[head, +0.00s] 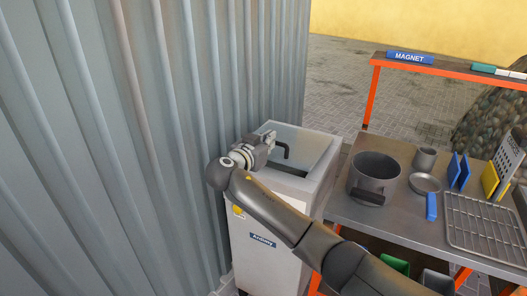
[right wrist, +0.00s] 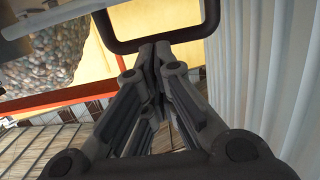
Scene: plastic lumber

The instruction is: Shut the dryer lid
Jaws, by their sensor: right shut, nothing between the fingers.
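The dryer (head: 265,242) is a pale box with a blue name label, standing against the corrugated wall. Its grey top part (head: 305,148) looks like the lid, raised at the back; the exact angle is hard to tell. A black bar handle (head: 284,151) shows just right of my right gripper (head: 269,139). In the right wrist view the handle (right wrist: 155,47) is a dark loop just past the tips of my right gripper (right wrist: 155,50). The fingers are together and hold nothing; whether they touch the handle is unclear. My left gripper is out of view.
The corrugated metal wall (head: 150,130) is close on the left of the dryer. On the right, a metal table (head: 350,208) bears a dark pot (head: 374,175), a cup (head: 425,158) and a wire rack (head: 485,230). An orange-edged shelf (head: 450,70) stands behind.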

